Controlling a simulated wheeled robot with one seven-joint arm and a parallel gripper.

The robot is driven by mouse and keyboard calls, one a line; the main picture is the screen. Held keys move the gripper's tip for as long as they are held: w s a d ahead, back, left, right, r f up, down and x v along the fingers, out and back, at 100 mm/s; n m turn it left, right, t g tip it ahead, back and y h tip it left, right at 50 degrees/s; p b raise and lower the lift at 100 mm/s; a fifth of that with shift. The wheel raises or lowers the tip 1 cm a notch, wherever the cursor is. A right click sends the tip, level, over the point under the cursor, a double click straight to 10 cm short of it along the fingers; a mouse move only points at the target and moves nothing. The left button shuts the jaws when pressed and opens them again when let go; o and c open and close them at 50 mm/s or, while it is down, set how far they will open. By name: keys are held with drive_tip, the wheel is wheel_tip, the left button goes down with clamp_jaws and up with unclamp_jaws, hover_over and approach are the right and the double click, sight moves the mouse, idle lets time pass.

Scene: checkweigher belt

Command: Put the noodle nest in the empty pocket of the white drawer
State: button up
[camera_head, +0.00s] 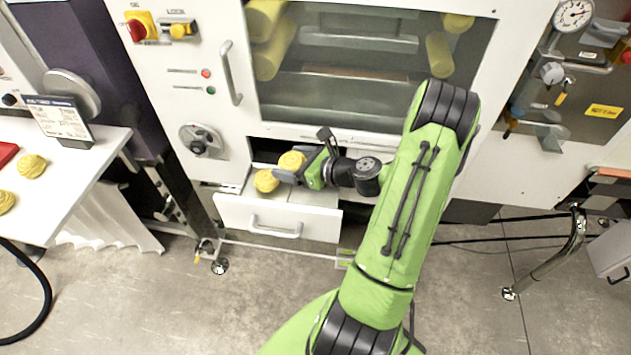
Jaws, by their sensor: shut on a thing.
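The white drawer (232,214) stands pulled out below the glass-fronted machine. One yellow noodle nest (266,181) sits in its left part. My gripper (299,161) is over the drawer, reaching in from the right. It is shut on a second yellow noodle nest (291,159), which shows between its dark fingers. I cannot tell whether the held nest touches the drawer floor. My gripper and wrist hide part of the drawer's right and back, so the pockets there do not show clearly.
The machine front with its glass window (350,70) rises right behind the drawer. A white table (60,190) at left carries more noodle nests (32,166) and a small sign (60,118). Grey floor (190,300) lies open in front.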

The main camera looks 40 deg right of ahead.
drive_tip(key=d, duration=0.6)
drive_tip(key=f+b, duration=0.1)
drive_tip(key=f, duration=0.3)
drive_tip(key=f+b, duration=0.1)
drive_tip(key=f, duration=0.2)
drive_tip(key=f+b, duration=0.1)
drive_tip(key=f, duration=0.3)
drive_tip(key=shift+s+d+f, duration=0.25)
drive_tip(key=shift+s+f, duration=0.05)
drive_tip(key=shift+s, duration=0.1)
drive_tip(key=shift+f+b, duration=0.1)
drive_tip(key=shift+b, duration=0.25)
drive_tip(key=shift+f, duration=0.5)
drive_tip(key=o, duration=1)
drive_tip(key=shift+c, duration=0.2)
